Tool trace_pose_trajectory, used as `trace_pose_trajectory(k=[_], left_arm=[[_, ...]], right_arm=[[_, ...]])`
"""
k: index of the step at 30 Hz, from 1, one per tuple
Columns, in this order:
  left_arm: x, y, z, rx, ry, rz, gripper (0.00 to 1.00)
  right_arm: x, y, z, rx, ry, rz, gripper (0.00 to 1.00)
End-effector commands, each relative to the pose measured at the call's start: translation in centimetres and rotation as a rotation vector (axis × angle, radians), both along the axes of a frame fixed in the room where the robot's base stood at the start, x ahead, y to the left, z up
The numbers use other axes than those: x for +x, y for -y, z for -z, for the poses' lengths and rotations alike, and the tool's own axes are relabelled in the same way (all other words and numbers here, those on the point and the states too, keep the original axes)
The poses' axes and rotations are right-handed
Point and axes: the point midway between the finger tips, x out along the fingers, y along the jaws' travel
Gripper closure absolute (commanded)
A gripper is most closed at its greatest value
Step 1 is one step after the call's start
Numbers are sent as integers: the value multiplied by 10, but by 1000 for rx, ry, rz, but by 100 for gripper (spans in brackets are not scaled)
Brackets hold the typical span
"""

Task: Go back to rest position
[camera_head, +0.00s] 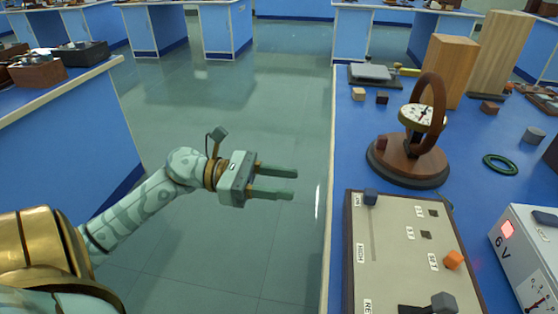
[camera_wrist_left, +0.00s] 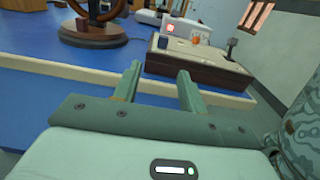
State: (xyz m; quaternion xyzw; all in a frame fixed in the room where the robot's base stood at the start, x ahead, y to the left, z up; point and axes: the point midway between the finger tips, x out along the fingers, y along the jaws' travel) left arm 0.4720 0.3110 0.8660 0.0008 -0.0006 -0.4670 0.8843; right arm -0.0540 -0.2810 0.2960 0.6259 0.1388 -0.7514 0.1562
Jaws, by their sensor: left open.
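My left gripper (camera_head: 275,184) is in the middle of the head view, held over the open floor to the left of the blue bench (camera_head: 465,150). Its two fingers are apart with nothing between them. In the left wrist view the gripper (camera_wrist_left: 160,80) also shows open and empty, with its fingers pointing toward the bench's edge. The fingers are apart from everything on the bench. My right gripper is not in either view.
A switch board (camera_head: 385,240) lies along the bench's near left edge. Behind it stands a round wooden base with an upright ring and dial (camera_head: 410,160). A 6 V power supply (camera_head: 520,250) is at the right. Another bench (camera_head: 70,140) stands left; floor (camera_head: 250,90) between is clear.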

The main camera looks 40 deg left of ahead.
Motion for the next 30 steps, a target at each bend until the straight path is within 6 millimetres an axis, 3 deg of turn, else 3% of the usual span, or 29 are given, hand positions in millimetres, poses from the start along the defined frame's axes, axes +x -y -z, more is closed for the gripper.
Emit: trace_pose_trajectory(k=[10,17,20,21,23,25,28,30], left_arm=[[0,0,0,-1,-1,0,58],[1,0,0,-16,-23,-2,58],[12,-10,-3,-111,-109,-76,58],[24,-26,-2,-210,-179,-152,58],[47,-61,17,-431,-332,-302,58],[61,-102,63,-707,-518,-477,58],[57,-146,145,-1040,-737,-707,58],[41,-167,205,-1233,-861,-860,58]], right_arm=[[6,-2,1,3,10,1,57],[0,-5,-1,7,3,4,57],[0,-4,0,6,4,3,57],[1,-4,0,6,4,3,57],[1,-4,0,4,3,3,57],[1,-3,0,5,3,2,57],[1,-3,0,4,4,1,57],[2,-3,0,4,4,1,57]])
